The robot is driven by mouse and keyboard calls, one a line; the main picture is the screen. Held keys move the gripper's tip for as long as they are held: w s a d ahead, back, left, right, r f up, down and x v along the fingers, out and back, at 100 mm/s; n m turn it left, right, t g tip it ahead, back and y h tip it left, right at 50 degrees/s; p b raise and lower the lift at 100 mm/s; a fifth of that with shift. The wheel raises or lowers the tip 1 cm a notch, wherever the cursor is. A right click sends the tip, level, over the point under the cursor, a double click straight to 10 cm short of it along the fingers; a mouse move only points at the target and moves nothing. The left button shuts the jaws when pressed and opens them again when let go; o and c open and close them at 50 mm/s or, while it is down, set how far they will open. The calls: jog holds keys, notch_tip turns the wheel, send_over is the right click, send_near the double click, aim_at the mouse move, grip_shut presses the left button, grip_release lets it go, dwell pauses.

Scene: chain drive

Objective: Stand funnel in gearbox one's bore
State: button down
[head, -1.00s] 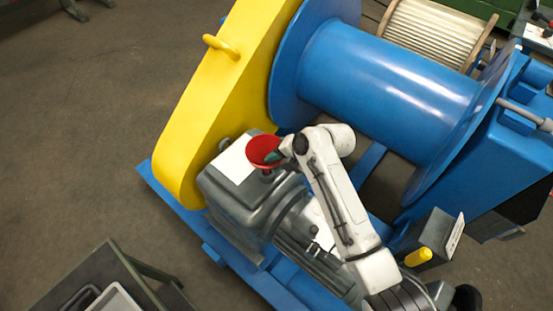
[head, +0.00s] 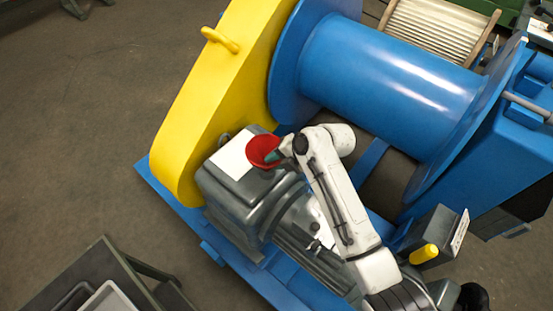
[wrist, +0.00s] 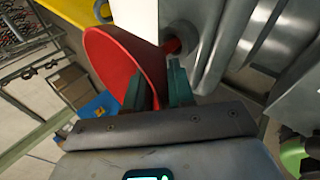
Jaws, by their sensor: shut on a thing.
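The red funnel (head: 263,151) is over the top of the grey gearbox (head: 236,199), beside the white plate on it. My gripper (head: 281,154) is shut on the funnel's rim from the right side. In the wrist view the funnel (wrist: 122,66) fills the upper left, with one wall between the green fingertips of my gripper (wrist: 165,84). Its narrow stem points toward a round grey fitting on the gearbox. The bore itself is hidden, and I cannot tell whether the stem is inside it.
A white plate (head: 232,157) lies on the gearbox top. The yellow chain guard (head: 205,105) rises behind, and the blue drum (head: 390,85) stands to the right. A dark table with a tray (head: 105,285) is at the lower left.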

jog(key=shift+f, duration=0.2)
jog(key=c, duration=0.9)
grip_release()
jog(key=shift+p+v, duration=2.85)
jog(key=shift+v, duration=1.15)
jog(key=s+d+m+g+h, duration=0.1)
jog(key=s+d+m+h, duration=0.1)
jog(key=s+d+m, duration=0.4)
jog(key=s+d+m+g+h, duration=0.1)
jog(key=s+d+m, duration=0.5)
jog(key=s+m, duration=0.8)
jog(key=s+d+m+h, duration=0.4)
jog(key=s+d+m, duration=0.3)
jog(key=s+m, duration=0.3)
jog(key=shift+s+d+f+g+p, duration=0.1)
jog(key=shift+s+g+p, duration=0.1)
jog(key=shift+s, duration=0.9)
jog(key=shift+s+f+g+p, duration=0.1)
jog(key=shift+s+g, duration=0.1)
jog(key=shift+s, duration=0.95)
